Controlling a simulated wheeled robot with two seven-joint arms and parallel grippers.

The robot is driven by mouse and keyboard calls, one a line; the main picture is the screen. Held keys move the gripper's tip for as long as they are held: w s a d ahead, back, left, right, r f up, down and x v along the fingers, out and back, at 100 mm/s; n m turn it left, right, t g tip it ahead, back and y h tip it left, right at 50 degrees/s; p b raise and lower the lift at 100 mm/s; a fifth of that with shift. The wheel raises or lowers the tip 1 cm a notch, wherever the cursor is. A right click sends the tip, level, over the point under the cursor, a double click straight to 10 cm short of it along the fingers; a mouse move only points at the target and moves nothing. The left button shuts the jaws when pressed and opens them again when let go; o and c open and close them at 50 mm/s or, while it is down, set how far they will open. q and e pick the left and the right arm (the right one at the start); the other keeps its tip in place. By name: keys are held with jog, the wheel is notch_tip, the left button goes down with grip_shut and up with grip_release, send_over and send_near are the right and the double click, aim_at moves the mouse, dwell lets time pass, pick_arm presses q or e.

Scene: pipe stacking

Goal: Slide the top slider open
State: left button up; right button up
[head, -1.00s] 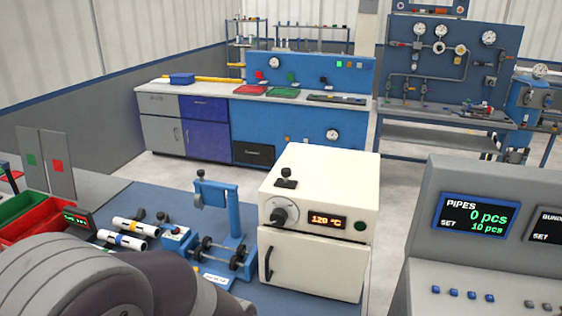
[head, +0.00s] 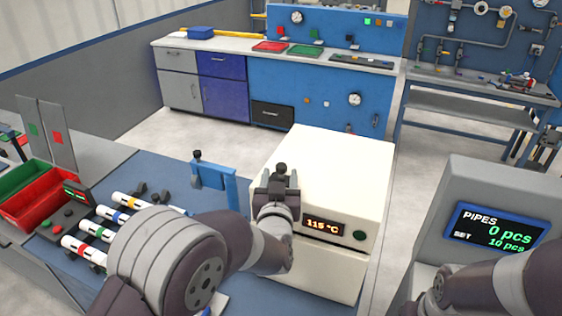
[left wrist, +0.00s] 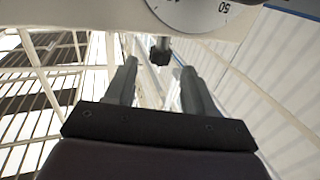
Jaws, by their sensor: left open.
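The white oven-like box (head: 345,165) stands on the bench in the head view. A black slider knob (head: 281,168) sticks up from its top. My left gripper (head: 278,182) is open at the knob, its fingers on either side of it in the picture. It hides the slider's base and the front dial in the head view. In the left wrist view, a black knob (left wrist: 160,51) on a stem shows between the open fingers of my left gripper (left wrist: 159,70), with no visible contact. My right arm shows at the lower right, its gripper not visible.
A lit display (head: 323,226) reads 115 °C on the box front. A blue stand (head: 214,178) is left of the box. White pipes (head: 105,228) and red and green bins (head: 45,195) are farther left. A grey console (head: 480,180) stands right.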

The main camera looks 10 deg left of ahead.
aim_at(281, 170)
pick_arm(q)
jog(key=w, duration=0.4)
jog(key=shift+a+p, duration=0.15)
jog(key=shift+p, duration=0.2)
jog(key=shift+w+a, duration=0.1)
jog(key=shift+w, duration=0.35)
jog(key=shift+w, duration=0.15)
